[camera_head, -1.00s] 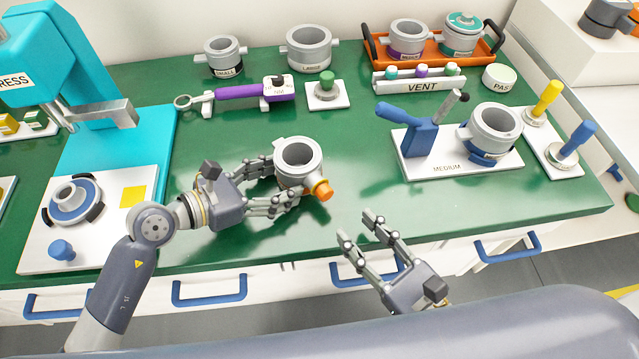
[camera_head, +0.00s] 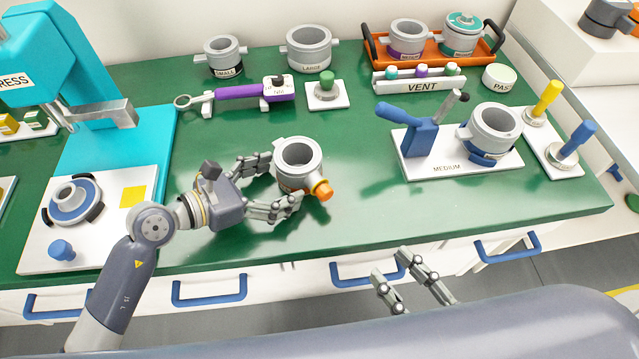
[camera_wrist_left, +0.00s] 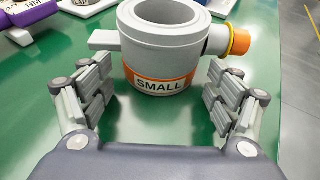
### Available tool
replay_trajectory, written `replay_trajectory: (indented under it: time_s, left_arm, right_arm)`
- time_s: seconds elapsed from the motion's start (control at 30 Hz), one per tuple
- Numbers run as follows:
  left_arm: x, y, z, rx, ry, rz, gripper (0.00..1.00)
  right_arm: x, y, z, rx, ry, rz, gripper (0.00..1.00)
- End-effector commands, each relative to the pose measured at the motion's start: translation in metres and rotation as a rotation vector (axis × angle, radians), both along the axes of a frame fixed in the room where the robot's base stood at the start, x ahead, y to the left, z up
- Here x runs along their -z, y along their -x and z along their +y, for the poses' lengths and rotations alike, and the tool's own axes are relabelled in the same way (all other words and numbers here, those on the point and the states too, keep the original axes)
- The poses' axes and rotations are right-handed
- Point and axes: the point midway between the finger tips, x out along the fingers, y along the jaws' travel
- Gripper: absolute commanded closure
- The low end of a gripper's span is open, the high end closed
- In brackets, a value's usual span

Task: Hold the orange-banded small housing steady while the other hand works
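The small housing (camera_head: 298,170) is a grey open cylinder standing upright on the green bench. An orange cap sits on its right-hand port, and its orange band with the word SMALL shows in the left wrist view (camera_wrist_left: 160,84). My left gripper (camera_head: 276,183) is open, its fingers spread on either side of the housing's near left side. In the left wrist view, green bench shows between each fingertip and the housing. My right gripper (camera_head: 391,262) is open and empty at the front of the bench, away from the housing; its palm is hidden below.
A teal press (camera_head: 75,55) stands at the left with its white base plate (camera_head: 110,225). A purple-handled tool (camera_head: 238,91) lies behind the housing. The MEDIUM stand (camera_head: 460,163) is at the right. The bench between housing and stand is clear.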

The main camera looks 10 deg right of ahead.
Motion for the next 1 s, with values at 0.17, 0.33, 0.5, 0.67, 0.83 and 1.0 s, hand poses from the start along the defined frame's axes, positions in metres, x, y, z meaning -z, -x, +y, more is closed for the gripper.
replay_trajectory:
  time_s: [0.17, 0.33, 0.5, 0.67, 0.83, 1.0]
  left_arm:
    - [0.000, 0.000, 0.000, 0.000, 0.000, 0.000, 0.12]
    - [0.000, 0.000, 0.001, 0.000, 0.000, 0.000, 0.12]
    - [-0.004, 0.007, 0.014, -0.002, -0.002, 0.000, 0.12]
    - [-0.015, 0.022, 0.042, -0.002, -0.006, 0.000, 0.12]
    - [-0.027, 0.039, 0.071, -0.001, -0.005, 0.003, 0.12]
    - [-0.036, 0.049, 0.091, -0.002, -0.002, 0.003, 0.12]
  right_arm:
    - [0.000, 0.000, 0.000, 0.000, 0.000, 0.000, 0.63]
    - [0.000, 0.000, 0.000, 0.000, 0.000, 0.000, 0.63]
    - [0.000, 0.000, 0.000, 0.000, 0.000, 0.000, 0.63]
    - [0.000, 0.000, 0.000, 0.000, 0.000, 0.000, 0.63]
    - [0.000, 0.000, 0.000, 0.000, 0.000, 0.000, 0.63]
    - [0.000, 0.000, 0.000, 0.000, 0.000, 0.000, 0.63]
